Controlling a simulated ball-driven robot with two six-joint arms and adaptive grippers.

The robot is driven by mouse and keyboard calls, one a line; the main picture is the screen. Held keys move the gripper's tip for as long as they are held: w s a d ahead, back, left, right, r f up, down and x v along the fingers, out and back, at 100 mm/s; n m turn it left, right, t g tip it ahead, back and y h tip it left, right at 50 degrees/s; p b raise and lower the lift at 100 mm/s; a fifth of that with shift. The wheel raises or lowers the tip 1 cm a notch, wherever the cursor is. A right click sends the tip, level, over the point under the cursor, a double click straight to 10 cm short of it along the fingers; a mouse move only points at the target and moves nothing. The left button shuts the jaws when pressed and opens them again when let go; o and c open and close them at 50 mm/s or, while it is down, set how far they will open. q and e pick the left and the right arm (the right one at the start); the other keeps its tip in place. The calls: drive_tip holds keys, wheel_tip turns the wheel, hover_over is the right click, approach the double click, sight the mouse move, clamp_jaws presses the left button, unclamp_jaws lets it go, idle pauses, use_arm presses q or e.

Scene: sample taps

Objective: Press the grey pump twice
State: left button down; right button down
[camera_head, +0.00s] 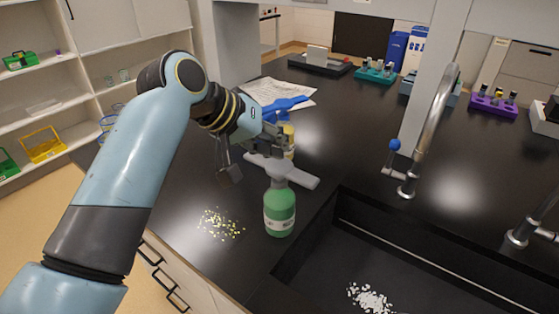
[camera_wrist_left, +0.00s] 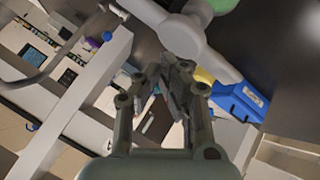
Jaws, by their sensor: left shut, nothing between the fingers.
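The grey pump (camera_head: 282,168) sits on top of a green bottle (camera_head: 279,212), which stands upright on the black bench by the sink's left edge. The pump's wide grey head also shows at the top of the left wrist view (camera_wrist_left: 180,30), with a bit of the green bottle (camera_wrist_left: 225,4). My left gripper (camera_head: 280,143) is shut and empty, just above and behind the pump head in the head view. Its fingers (camera_wrist_left: 174,88) show below the pump in the wrist view. I cannot tell whether they touch it. My right gripper is not in view.
A yellow bottle (camera_head: 289,142) with a blue top (camera_head: 284,106) stands close behind the pump. Yellow bits (camera_head: 220,226) lie on the bench at left. The sink (camera_head: 400,270), holding white bits (camera_head: 368,300), is at right, with a tap (camera_head: 433,120) behind it.

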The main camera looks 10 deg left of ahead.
sight(277, 163)
use_arm(q)
drive_tip(key=shift+r, duration=0.1)
wheel_tip(277, 163, up, 3)
drive_tip(key=p, duration=0.3)
drive_tip(key=shift+r+p, duration=0.6)
drive_tip(key=shift+r, duration=0.35)
